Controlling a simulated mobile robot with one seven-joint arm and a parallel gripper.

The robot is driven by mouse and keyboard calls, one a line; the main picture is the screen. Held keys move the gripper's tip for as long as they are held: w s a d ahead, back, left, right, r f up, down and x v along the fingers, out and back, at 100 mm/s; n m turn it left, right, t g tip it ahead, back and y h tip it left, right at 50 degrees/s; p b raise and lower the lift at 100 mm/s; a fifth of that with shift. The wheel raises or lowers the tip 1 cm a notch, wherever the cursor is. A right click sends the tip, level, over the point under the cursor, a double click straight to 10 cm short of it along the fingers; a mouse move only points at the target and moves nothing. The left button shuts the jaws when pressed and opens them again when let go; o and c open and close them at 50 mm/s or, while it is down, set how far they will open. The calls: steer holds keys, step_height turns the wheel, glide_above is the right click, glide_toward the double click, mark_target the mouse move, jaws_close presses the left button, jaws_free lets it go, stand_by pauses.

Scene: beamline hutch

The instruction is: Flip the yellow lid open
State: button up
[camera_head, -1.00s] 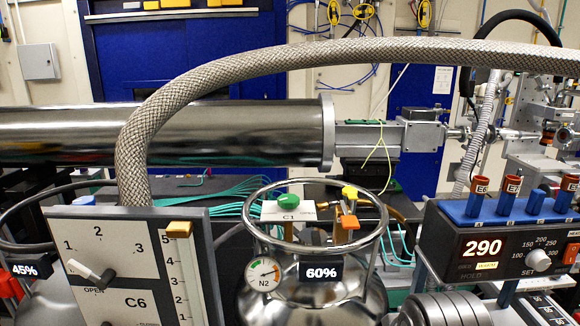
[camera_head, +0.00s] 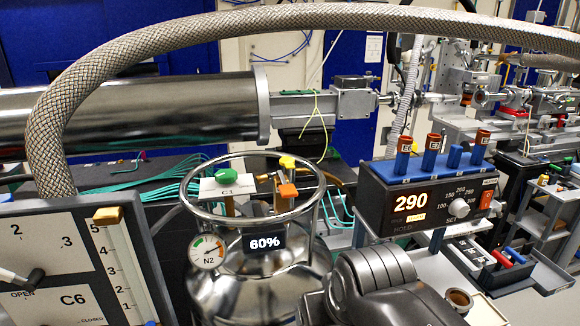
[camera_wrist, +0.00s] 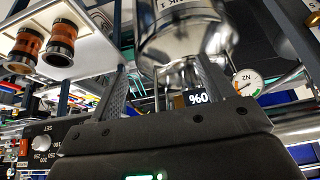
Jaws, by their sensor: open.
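I cannot make out a clear yellow lid in either view. The nearest match by colour is a small yellow cap (camera_head: 287,163) on top of the steel dewar (camera_head: 262,292), inside its ring handle. My gripper (camera_wrist: 162,78) shows in the wrist view with its two fingers apart and nothing held between them. The dewar (camera_wrist: 180,35) shows beyond the fingers there, upside down, with its N2 gauge to the right. The head view shows part of my arm right of the dewar, but not the fingertips.
A C6 panel (camera_head: 60,250) stands at the left. A braided hose (camera_head: 250,22) arches overhead. A tray (camera_head: 535,275) with coloured items lies at the right.

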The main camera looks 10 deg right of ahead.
steer(key=shift+w+r, duration=0.15)
steer(key=shift+r, duration=0.05)
steer(key=shift+c, duration=0.7)
steer(key=w+r, duration=0.7)
steer(key=w, duration=0.1)
steer(key=shift+w+d+r, duration=0.2)
steer(key=shift+r, duration=0.15)
steer(key=c, duration=0.5)
steer(key=shift+o, duration=0.2)
step_height(320, 180, up, 10)
steer(key=g, duration=0.1)
glide_above(290, 166)
steer(key=s, duration=0.5)
steer(key=x, duration=1)
steer(key=shift+f, duration=0.35)
steer(key=shift+c, duration=0.3)
jaws_close()
